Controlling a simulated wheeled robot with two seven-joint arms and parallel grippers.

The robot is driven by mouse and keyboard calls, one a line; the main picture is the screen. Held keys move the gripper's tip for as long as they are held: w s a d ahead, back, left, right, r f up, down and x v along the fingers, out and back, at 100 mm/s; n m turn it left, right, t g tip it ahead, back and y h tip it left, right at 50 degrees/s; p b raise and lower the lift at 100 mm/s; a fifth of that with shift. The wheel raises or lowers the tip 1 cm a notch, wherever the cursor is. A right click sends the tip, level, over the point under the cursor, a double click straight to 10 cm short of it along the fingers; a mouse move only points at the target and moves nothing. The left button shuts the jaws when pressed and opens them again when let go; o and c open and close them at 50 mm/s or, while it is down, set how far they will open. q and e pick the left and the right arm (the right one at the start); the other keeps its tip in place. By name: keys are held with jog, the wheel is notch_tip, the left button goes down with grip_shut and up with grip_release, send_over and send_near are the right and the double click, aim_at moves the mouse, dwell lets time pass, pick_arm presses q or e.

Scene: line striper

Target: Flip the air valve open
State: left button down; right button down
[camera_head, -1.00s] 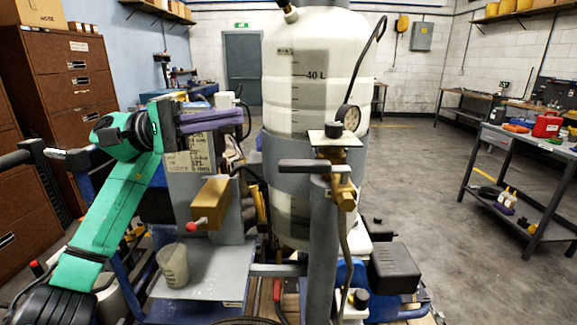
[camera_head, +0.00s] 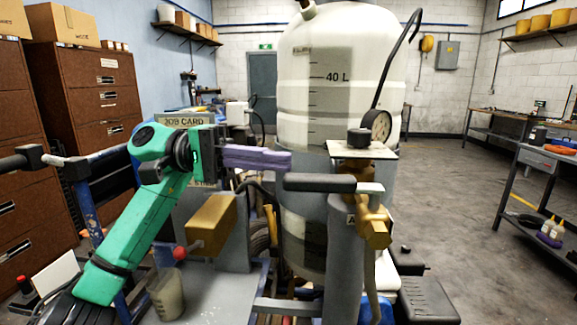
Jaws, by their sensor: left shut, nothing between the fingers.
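A brass valve (camera_head: 374,226) stands on a grey post in front of the tank, with a grey lever (camera_head: 318,183) lying level and pointing left. A pressure gauge (camera_head: 377,125) sits just above it. My left gripper (camera_head: 288,161), with purple fingers, is shut and empty. Its tips point right, just above the lever's left end in the picture; I cannot tell whether they touch. My right gripper is out of view.
A large white tank (camera_head: 330,85) marked 40 L stands behind the valve. A grey cup (camera_head: 166,294) sits on the machine's plate at lower left. Brown cabinets (camera_head: 80,90) line the left; a workbench (camera_head: 540,165) stands at right.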

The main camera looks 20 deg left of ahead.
aim_at(289, 173)
pick_arm(q)
jog(key=s+d, duration=0.4)
jog(key=shift+w, duration=0.2)
jog(key=shift+s, duration=0.1)
